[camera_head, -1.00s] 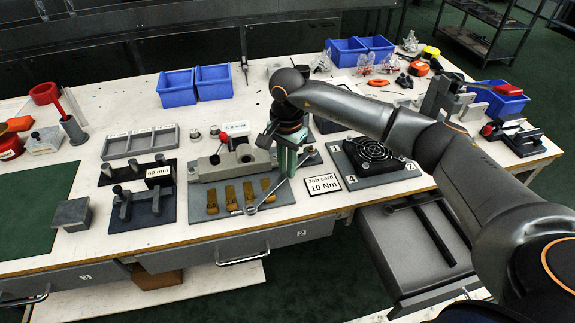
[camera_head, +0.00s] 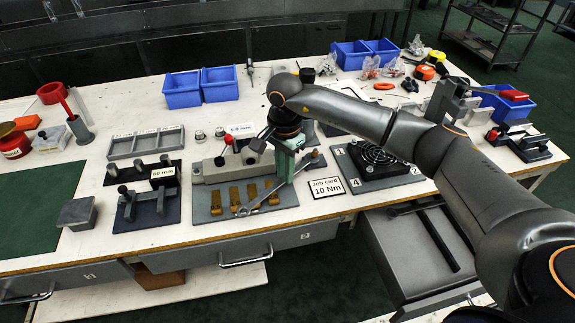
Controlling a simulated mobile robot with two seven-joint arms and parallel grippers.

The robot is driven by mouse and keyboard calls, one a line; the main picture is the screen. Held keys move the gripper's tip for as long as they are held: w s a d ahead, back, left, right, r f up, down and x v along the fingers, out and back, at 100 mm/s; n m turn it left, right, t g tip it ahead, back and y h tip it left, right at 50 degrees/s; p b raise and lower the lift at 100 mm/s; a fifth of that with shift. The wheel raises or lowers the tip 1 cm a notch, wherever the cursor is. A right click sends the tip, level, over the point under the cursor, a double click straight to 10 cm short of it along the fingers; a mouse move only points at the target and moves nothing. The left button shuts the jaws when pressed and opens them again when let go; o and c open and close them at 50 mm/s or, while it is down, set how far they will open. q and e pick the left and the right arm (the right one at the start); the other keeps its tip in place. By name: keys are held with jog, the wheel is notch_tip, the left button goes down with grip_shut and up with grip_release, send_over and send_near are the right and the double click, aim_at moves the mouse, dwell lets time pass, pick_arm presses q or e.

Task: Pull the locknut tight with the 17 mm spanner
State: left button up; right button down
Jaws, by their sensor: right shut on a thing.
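My right gripper (camera_head: 287,176) reaches down over the front of the table and is shut on a long grey spanner (camera_head: 262,198). The spanner lies slanted, its ring end low at the left over the front of a grey mat and its other end up to the right, partly hidden by the gripper. Several brass-coloured pieces (camera_head: 216,203) stand in a row on the mat, beside the ring end. A light grey block fixture (camera_head: 225,166) stands behind them. I cannot make out the locknut; the gripper covers the fixture's right end. My left gripper is not in view.
A job card reading 10 Nm (camera_head: 326,187) and a black fan on a numbered plate (camera_head: 378,161) lie to the right. An 80 mm fixture (camera_head: 148,203) and a grey compartment tray (camera_head: 146,143) are left. Blue bins (camera_head: 183,90) stand behind. An open drawer (camera_head: 405,255) juts out below.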

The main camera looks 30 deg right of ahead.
jog(key=shift+s+a+p, duration=0.3)
jog(key=shift+s+a, duration=0.4)
jog(key=shift+a, duration=0.3)
jog(key=shift+r, duration=0.1)
jog(key=shift+r+p, duration=1.75)
jog(key=shift+r, duration=1.2)
